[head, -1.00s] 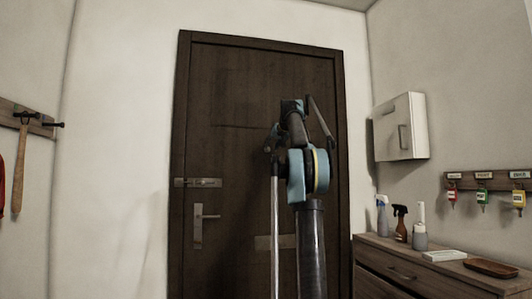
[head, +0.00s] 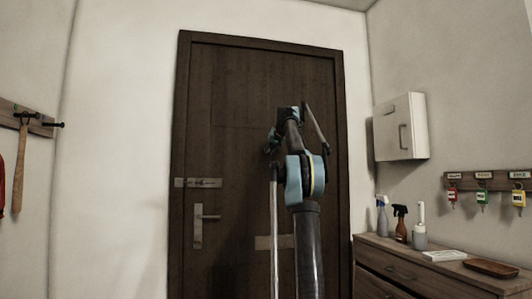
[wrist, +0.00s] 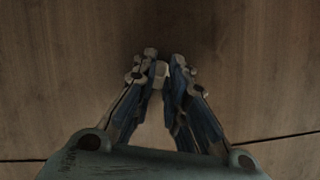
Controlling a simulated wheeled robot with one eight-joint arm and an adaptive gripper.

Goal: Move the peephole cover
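My gripper (wrist: 164,66) points at the brown wooden door (head: 230,120). In the wrist view its two dark-blue fingers stand a short gap apart at the tips. A small pale piece (wrist: 159,74) shows between the fingertips and may be the peephole cover. I cannot tell whether the fingers touch it. A lighter patch of door shows between the fingers nearer the palm. In the head view my arm stands in front of the door's middle and hides that part; no peephole cover can be made out there.
The door has a latch (head: 198,183), a lever handle (head: 199,226) and a low plate (head: 275,242). A white wall cabinet (head: 399,127) hangs right of the door. Below it stands a dresser (head: 400,270) with bottles and a tray (head: 490,268). A key rack (head: 490,181) hangs on the right wall.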

